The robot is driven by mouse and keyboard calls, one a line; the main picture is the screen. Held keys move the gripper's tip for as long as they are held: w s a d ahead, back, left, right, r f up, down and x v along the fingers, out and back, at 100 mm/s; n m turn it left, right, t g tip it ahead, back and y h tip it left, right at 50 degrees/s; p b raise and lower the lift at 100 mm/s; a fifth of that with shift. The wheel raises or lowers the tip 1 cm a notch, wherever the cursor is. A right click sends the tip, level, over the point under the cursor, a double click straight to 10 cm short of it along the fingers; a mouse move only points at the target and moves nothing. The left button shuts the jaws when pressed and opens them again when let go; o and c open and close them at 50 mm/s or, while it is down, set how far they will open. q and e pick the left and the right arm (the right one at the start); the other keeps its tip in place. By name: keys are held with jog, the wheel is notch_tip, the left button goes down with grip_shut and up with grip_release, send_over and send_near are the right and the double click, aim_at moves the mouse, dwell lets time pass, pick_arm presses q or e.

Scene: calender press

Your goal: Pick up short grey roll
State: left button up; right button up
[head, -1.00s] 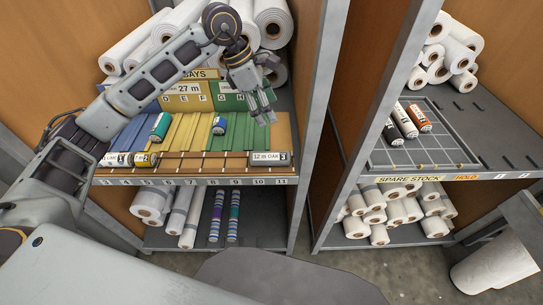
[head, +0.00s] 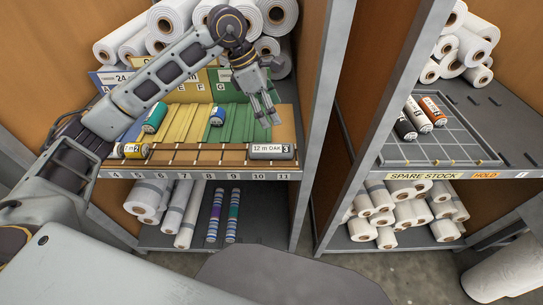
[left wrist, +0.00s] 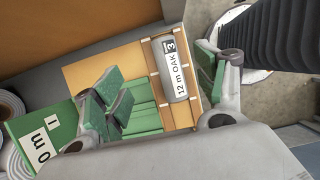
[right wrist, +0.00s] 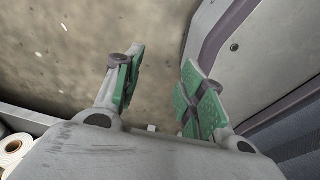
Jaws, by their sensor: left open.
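The short grey roll (head: 270,151), labelled "12 m OAK 3", lies at the front right of the shelf, behind the front rail. In the left wrist view the grey roll (left wrist: 174,72) shows between the open fingers, nearer the right one. My left gripper (head: 268,112) is open and empty, above and behind the roll, pointing down. It also shows in the left wrist view (left wrist: 160,85). My right gripper (right wrist: 155,90) is open and empty in the right wrist view, over bare floor.
A shelf post (head: 310,110) stands close on the right. Large white rolls (head: 275,12) lie behind. Another rack (head: 440,150) holds several short rolls.

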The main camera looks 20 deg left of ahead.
aim_at(286, 144)
pick_arm(q)
jog(key=shift+f+b, duration=0.4)
jog(key=shift+f, duration=0.3)
pick_arm(e)
jog(key=shift+s+d+f, duration=0.1)
jog(key=shift+d+f, duration=0.6)
jog(key=shift+d, duration=0.1)
jog(key=shift+s+a, duration=0.1)
jog(key=shift+s, duration=0.05)
jog(key=shift+a, duration=0.15)
pick_arm(q)
jog(key=x, duration=0.8)
jog(key=shift+d+f, duration=0.2)
jog(key=shift+f, duration=0.05)
pick_arm(e)
jog(key=shift+a+r, duration=0.2)
jog(key=shift+r, duration=0.05)
pick_arm(q)
jog(key=shift+p, duration=0.3)
